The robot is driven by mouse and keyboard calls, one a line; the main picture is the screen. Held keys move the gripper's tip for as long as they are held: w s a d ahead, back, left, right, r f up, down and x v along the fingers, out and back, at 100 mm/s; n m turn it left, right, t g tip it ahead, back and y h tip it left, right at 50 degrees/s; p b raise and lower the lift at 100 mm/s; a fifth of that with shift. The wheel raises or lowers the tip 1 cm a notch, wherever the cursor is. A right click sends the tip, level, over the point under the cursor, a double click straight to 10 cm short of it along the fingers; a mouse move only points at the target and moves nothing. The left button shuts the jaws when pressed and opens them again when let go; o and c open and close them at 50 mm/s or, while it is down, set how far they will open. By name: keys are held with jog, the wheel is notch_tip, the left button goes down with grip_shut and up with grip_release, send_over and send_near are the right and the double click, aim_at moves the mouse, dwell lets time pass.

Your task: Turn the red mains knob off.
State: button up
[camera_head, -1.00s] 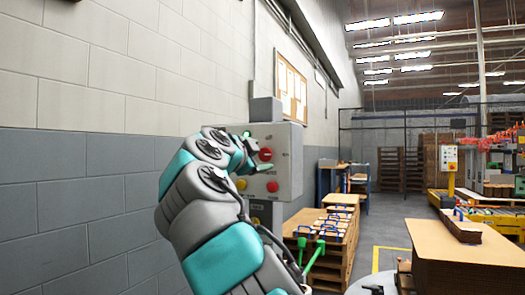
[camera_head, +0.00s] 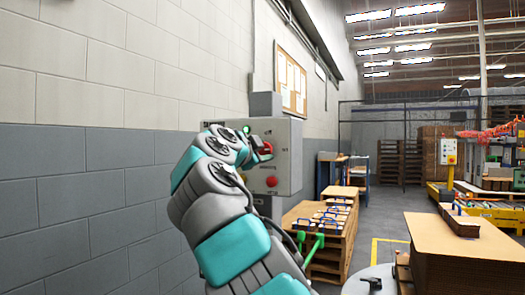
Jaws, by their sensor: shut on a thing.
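A red button (camera_head: 271,181) sits lower on the same box, apart from the gripper. A green part (camera_head: 246,129) shows at the box's upper left.
A pallet-like wooden stack with trays (camera_head: 325,225) stands right of the box. A cork board (camera_head: 291,82) hangs on the wall above. Open floor (camera_head: 395,215) lies between the stack and table.

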grip_shut()
jog(key=shift+n, duration=0.3)
jog(key=n, duration=0.4)
jog(key=shift+r+n, duration=0.1)
jog(key=shift+n, duration=1.1)
jog(key=shift+n+p, duration=0.5)
jog(key=shift+n, duration=0.5)
jog(key=n+p, duration=0.1)
jog(key=n, duration=0.7)
jog(key=shift+n, duration=0.4)
